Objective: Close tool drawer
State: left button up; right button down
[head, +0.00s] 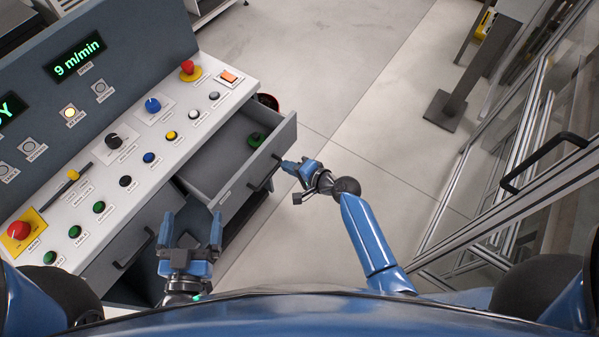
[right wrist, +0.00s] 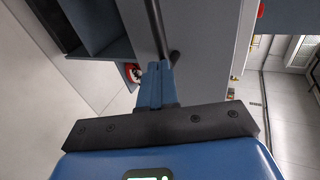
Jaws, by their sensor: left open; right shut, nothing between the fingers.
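The tool drawer (head: 230,198) is pulled out from the grey console, and its inside shows in the head view. Its front carries a dark bar handle (head: 262,176). A green and dark item (head: 256,140) lies in the drawer's far end. My right gripper (head: 284,164) is shut and empty, its tips close to the handle. In the right wrist view the closed fingers (right wrist: 154,72) point at the dark handle bar (right wrist: 155,25); I cannot tell if they touch it. My left gripper (head: 192,222) is open and empty, in front of the console.
The console top (head: 150,135) has several buttons, knobs and a lever. A second drawer front with a handle (head: 138,248) sits nearer, beside my left gripper. A glass-panelled frame with a black handle (head: 540,160) stands at the right. The floor (head: 330,60) between is clear.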

jog(key=w+a+b, duration=0.1)
jog(key=w+a, duration=0.2)
jog(key=a, duration=0.1)
jog(key=w+a+b, duration=0.1)
jog(key=w+a, duration=0.2)
jog(key=a, duration=0.1)
jog(key=w+a+b, duration=0.1)
jog(key=w+a, duration=0.1)
jog(key=a, duration=0.2)
jog(key=shift+w+f, duration=0.1)
jog(key=shift+w, duration=0.3)
jog(key=shift+w+a+b, duration=0.1)
jog(key=shift+a+b, duration=0.05)
jog(key=shift+b, duration=0.15)
jog(key=shift+r, duration=0.25)
